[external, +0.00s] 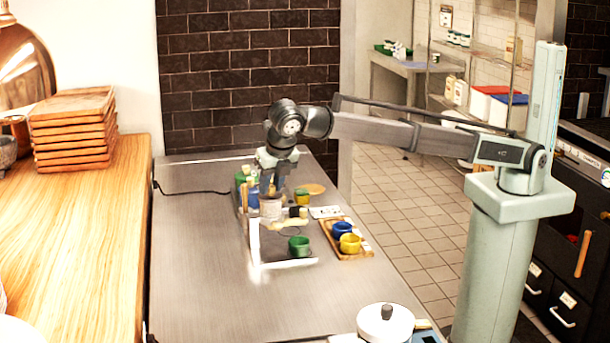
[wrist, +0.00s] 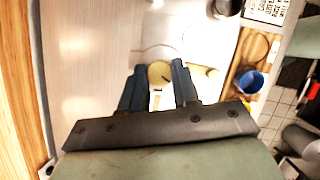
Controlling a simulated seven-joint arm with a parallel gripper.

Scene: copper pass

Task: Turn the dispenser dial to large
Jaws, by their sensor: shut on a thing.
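The dispenser (external: 254,240) is a pale stand on the steel counter, with a pale cylinder (external: 271,208) at its top and a dark knob-like part (external: 297,212) beside it. My gripper (external: 272,188) points down over the cylinder from above. In the wrist view, my gripper (wrist: 159,70) has its two dark fingers on either side of a round cream dial (wrist: 159,74), and it is shut on it. A dark mark shows near the dial's right edge. Its size setting cannot be read. A green cup (external: 299,246) stands at the dispenser's base.
A wooden tray (external: 368,253) to the right holds a blue cup (external: 342,230) and a yellow cup (external: 350,243). More coloured cups stand behind my gripper. The counter's left front (external: 200,270) is clear.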

